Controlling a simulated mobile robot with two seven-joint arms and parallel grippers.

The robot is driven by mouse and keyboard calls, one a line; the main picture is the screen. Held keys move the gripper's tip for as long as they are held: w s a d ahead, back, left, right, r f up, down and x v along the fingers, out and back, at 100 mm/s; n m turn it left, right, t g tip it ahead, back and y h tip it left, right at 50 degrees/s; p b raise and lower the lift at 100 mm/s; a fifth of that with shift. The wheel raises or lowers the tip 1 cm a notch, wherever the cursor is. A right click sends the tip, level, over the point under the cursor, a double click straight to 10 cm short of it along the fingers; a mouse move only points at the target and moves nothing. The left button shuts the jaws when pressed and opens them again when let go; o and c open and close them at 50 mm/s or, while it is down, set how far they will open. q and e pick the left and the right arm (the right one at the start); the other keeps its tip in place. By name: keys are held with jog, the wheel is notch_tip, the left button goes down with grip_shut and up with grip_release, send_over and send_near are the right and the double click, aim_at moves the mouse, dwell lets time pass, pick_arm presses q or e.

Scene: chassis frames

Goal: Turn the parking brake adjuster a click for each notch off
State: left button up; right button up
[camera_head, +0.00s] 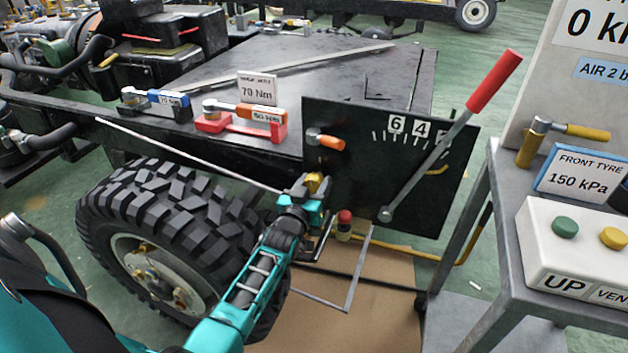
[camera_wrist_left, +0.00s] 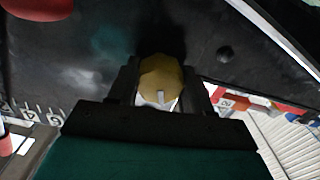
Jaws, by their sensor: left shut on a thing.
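The black brake panel (camera_head: 345,185) stands upright in the middle of the head view. A long lever with a red grip (camera_head: 494,81) is pivoted low on it and leans up to the right. Its rod crosses a tick scale with plates 6 (camera_head: 396,124) and 4 (camera_head: 421,130); a further plate is partly hidden behind the rod. My left gripper (camera_head: 312,190) is at the panel's left side, shut on a yellow knob (camera_head: 315,182). In the left wrist view the knob (camera_wrist_left: 160,75) sits between both fingers, with a pale mark on its face. My right gripper is not in view.
An orange-handled tap (camera_head: 328,142) is on the panel just above my left gripper. A thin grey bent rod frame (camera_head: 348,290) and a red-topped part (camera_head: 345,218) are below. A large tyre (camera_head: 150,210) is left; a grey cart (camera_head: 505,230) with a button box (camera_head: 590,262) is right.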

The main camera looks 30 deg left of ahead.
pick_arm(q)
jog(key=n+p, duration=0.1)
jog(key=n, duration=0.1)
jog(key=shift+n, duration=0.4)
jog(key=n, duration=0.2)
jog(key=shift+f+n, duration=0.1)
jog(key=shift+n, duration=0.3)
jog(key=n, duration=0.2)
jog(key=shift+n, duration=0.3)
jog(key=n, duration=0.2)
jog(key=shift+d+n, duration=0.1)
jog(key=shift+n, duration=0.3)
jog(key=n, duration=0.4)
jog(key=shift+f+b, duration=0.1)
jog(key=shift+b, duration=0.2)
jog(key=shift+d+n+b, duration=0.1)
jog(key=shift+n+b, duration=0.45)
jog(key=shift+n, duration=1.55)
jog(key=shift+r, duration=0.2)
